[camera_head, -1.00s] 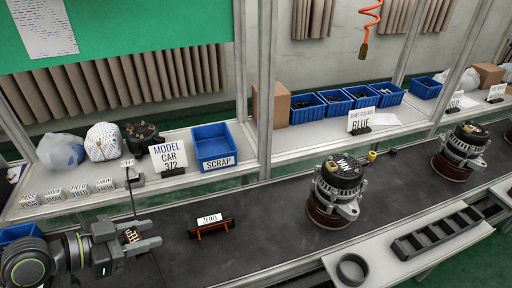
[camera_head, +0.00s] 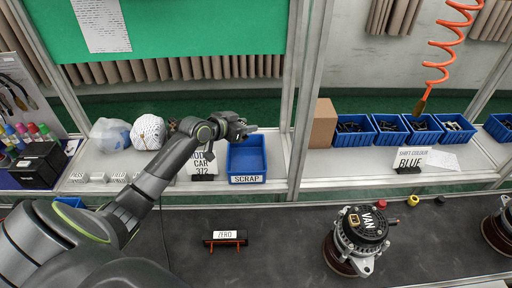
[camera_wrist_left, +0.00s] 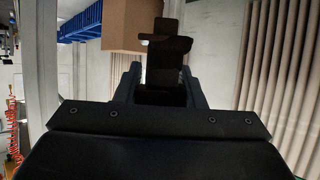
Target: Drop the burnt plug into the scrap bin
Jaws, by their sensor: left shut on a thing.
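The scrap bin (camera_head: 247,170) is a blue open box with a SCRAP label, standing on the shelf behind the belt. Its visible inside looks bare. My left gripper (camera_head: 243,128) is raised by the bin's far left rim in the head view, and I cannot tell exactly how high above it is. In the left wrist view, the gripper (camera_wrist_left: 165,75) is shut on a dark plug (camera_wrist_left: 168,52), which sticks out beyond the fingers. The plug is too small and dark to make out in the head view. My right gripper is not in view.
A MODEL CAR 372 sign (camera_head: 202,166) stands left of the bin, partly behind my arm. A frame post (camera_head: 306,100) and a cardboard box (camera_head: 323,124) stand to the right. An alternator (camera_head: 358,236) and a ZERO sign holder (camera_head: 225,238) are on the belt.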

